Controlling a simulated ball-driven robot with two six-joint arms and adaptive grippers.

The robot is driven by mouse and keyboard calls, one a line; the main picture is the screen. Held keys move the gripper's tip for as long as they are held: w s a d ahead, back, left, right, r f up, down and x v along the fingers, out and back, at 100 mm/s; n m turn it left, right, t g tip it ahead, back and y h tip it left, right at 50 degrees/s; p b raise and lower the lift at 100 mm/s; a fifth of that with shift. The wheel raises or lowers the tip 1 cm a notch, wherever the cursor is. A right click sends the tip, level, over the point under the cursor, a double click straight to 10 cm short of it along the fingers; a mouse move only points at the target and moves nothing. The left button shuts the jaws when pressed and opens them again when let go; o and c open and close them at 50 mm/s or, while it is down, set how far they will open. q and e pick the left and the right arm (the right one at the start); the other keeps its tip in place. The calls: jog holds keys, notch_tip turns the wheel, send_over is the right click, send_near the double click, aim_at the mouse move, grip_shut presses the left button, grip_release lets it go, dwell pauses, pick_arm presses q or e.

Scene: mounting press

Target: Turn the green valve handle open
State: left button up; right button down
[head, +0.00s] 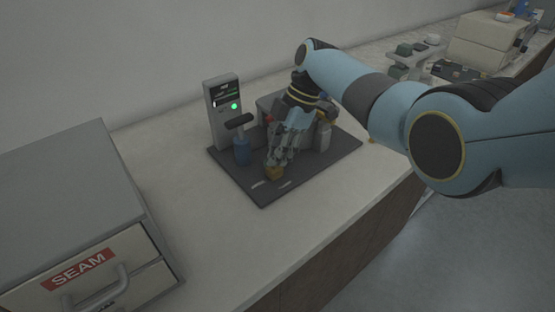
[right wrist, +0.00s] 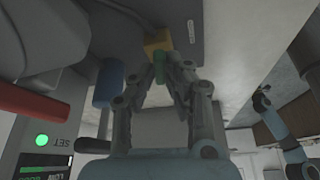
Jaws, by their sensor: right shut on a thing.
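The green valve handle (right wrist: 159,70) shows in the right wrist view, between my right gripper's fingertips and beside a yellow block (right wrist: 158,43). In the head view the yellow block (head: 273,172) sits near the front of a dark base plate (head: 262,195), and the green handle is hidden by the fingers. My right gripper (head: 279,160) reaches down over the plate. In the right wrist view the gripper (right wrist: 169,72) is shut on the green handle. My left gripper is in neither view.
A grey panel (head: 222,112) with a lit green light stands at the plate's back left. A blue cylinder (head: 241,152) with a black crossbar stands in front of it. A grey cabinet marked SEAM (head: 75,215) stands at left. The bench top (head: 195,205) between is clear.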

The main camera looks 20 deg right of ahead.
jog(key=shift+w+n+g+b, duration=0.1)
jog(key=shift+n+g+b, duration=0.4)
jog(key=shift+n+b, duration=0.55)
jog(key=shift+n, duration=0.35)
jog(key=c, duration=1.4)
grip_release()
jog(key=shift+o, duration=0.2)
jog(key=shift+r, duration=0.2)
jog(key=v, duration=1.1)
jog(key=shift+r, duration=0.4)
